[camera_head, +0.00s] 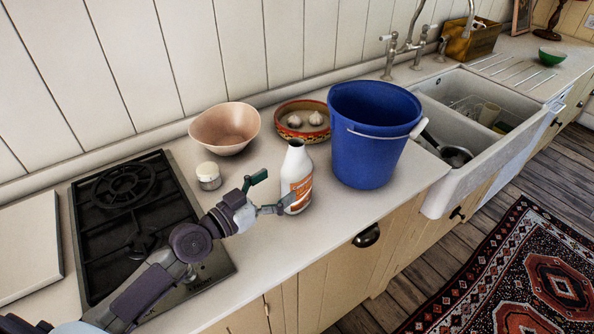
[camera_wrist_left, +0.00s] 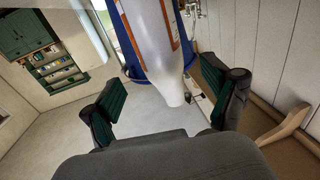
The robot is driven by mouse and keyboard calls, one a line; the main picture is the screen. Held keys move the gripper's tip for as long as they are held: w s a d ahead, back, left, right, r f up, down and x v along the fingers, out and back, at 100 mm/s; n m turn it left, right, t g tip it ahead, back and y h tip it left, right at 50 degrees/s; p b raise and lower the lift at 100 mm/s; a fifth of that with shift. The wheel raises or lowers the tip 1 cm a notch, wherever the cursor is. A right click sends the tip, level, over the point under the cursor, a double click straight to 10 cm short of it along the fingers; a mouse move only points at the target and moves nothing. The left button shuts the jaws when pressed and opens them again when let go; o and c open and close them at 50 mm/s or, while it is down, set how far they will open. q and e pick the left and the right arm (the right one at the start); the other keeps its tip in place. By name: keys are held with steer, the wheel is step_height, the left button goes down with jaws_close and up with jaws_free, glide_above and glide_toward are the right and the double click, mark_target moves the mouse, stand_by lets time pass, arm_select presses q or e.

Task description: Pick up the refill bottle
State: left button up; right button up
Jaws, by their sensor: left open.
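The refill bottle (camera_head: 297,172) is white with an orange label and stands upright on the counter, left of a blue bucket. My left gripper (camera_head: 272,192) is open at the bottle's left side. One finger is raised beside the bottle and the other reaches in front of its lower part. In the left wrist view the bottle (camera_wrist_left: 158,48) lies ahead in the space between the two spread fingers (camera_wrist_left: 178,88), with its narrow neck pointing down in the picture. I see no finger closed on it. My right gripper is not in view.
The blue bucket (camera_head: 368,140) stands close to the bottle's right. A black hob (camera_head: 125,205) is left, a white sink (camera_head: 440,192) right. Counter in front of the bottle is clear.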

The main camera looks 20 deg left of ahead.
mark_target(296, 172)
arm_select(q)
steer(key=shift+w+d, duration=0.25)
steer(key=shift+w, duration=0.35)
steer(key=shift+w+d+f, duration=0.1)
steer(key=shift+w, duration=0.15)
steer(key=p+x, duration=0.2)
steer(key=x, duration=0.3)
steer(key=shift+w+f, duration=0.1)
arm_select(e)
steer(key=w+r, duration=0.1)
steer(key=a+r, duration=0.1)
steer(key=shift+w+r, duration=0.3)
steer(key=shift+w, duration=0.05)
arm_select(q)
steer(key=c, duration=1.5)
steer(key=shift+c, duration=0.2)
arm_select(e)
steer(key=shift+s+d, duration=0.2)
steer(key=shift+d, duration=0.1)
